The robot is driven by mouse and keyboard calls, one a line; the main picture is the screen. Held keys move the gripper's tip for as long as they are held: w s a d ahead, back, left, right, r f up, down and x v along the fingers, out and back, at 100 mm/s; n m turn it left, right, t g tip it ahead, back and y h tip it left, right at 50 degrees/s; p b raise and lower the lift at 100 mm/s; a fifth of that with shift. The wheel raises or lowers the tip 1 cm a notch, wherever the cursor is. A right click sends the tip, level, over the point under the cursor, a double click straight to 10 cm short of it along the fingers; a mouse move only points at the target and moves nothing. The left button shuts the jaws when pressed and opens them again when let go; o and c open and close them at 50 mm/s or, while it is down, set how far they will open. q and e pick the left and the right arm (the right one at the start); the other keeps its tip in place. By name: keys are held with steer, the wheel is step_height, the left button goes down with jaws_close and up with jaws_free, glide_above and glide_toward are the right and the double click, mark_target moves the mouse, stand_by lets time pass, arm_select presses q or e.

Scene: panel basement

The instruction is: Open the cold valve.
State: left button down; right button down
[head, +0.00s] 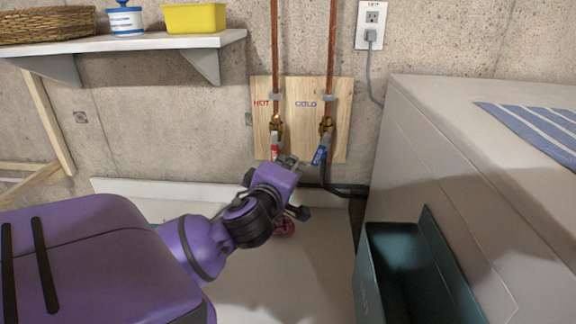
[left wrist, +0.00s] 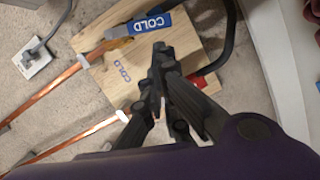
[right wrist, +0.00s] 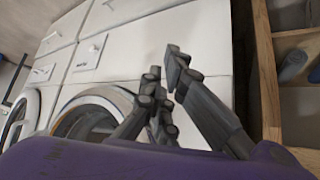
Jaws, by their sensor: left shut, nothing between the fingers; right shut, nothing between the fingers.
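The cold valve (head: 325,127) is brass on the right copper pipe, under the "COLD" lettering on a wooden board. Its blue handle (head: 319,156) points down and slightly left, at a slight angle to the pipe. In the left wrist view the blue handle (left wrist: 150,23) reads "COLD" and lies just beyond my fingertips. My left gripper (head: 292,161) is shut and empty, left of the blue handle and below the red one; I see no clear contact. It also shows in the left wrist view (left wrist: 161,52). My right gripper (right wrist: 168,68) is shut and empty, away from the valves.
The hot valve's red handle (head: 275,152) hangs close above my left gripper. A white cabinet or appliance (head: 430,150) and a dark green bin (head: 372,285) stand at right. A shelf (head: 110,43) is upper left. White appliances (right wrist: 130,45) face my right gripper.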

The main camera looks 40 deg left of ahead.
mark_target(321, 150)
arm_select(q)
steer(key=x, duration=0.5)
steer(key=shift+w+a+f, duration=0.1)
steer(key=shift+w+a, duration=0.05)
steer(key=shift+w, duration=0.2)
arm_select(e)
steer(key=shift+w+a+r, duration=0.4)
steer(key=shift+w+a, duration=0.1)
steer(key=shift+w, duration=0.15)
